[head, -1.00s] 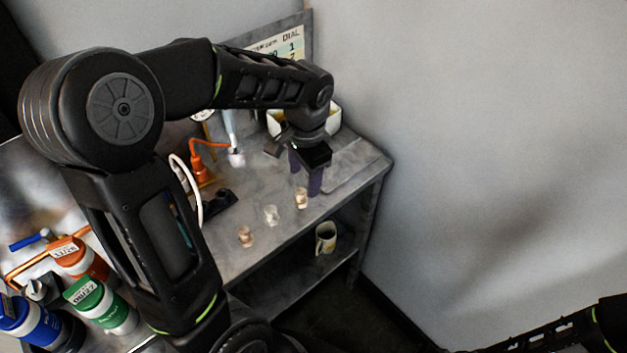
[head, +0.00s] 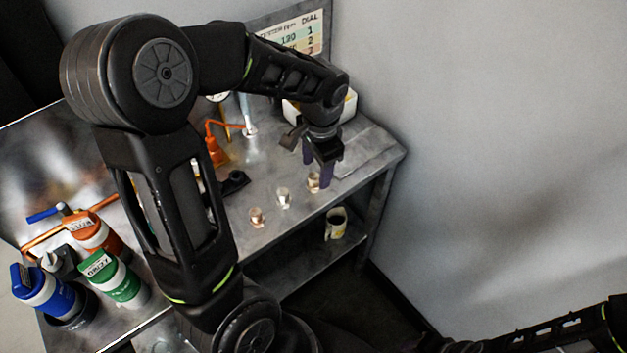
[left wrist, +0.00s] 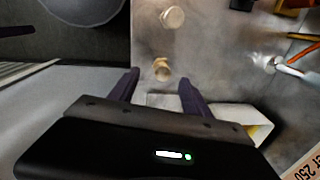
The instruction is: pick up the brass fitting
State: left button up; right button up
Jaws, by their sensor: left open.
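The brass fitting (head: 314,181) is a small, pale gold cylinder near the front edge of the metal bench, the rightmost of three small fittings in the head view. In the left wrist view the brass fitting (left wrist: 161,69) shows just beyond and between the fingertips. My left gripper (head: 317,168) is open and empty, its dark purple fingers pointing down close to the fitting. One finger partly overlaps the fitting's right side in the head view. I cannot tell the exact height gap. My right gripper is out of view; only part of the right arm shows at lower right.
A silver fitting (head: 284,197) and a copper fitting (head: 257,217) stand in a row to the left. A white bin (head: 349,106) is behind the gripper. A mug (head: 336,224) sits on the lower shelf. Blue, green (head: 121,284) and orange containers stand at lower left.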

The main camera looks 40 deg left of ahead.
aim_at(315, 176)
pick_arm(q)
jog(key=f, duration=0.3)
jog(key=f+p, duration=0.1)
jog(key=f, duration=0.1)
jog(key=shift+a, duration=0.3)
jog(key=shift+r, duration=0.1)
grip_shut()
dwell(0.5)
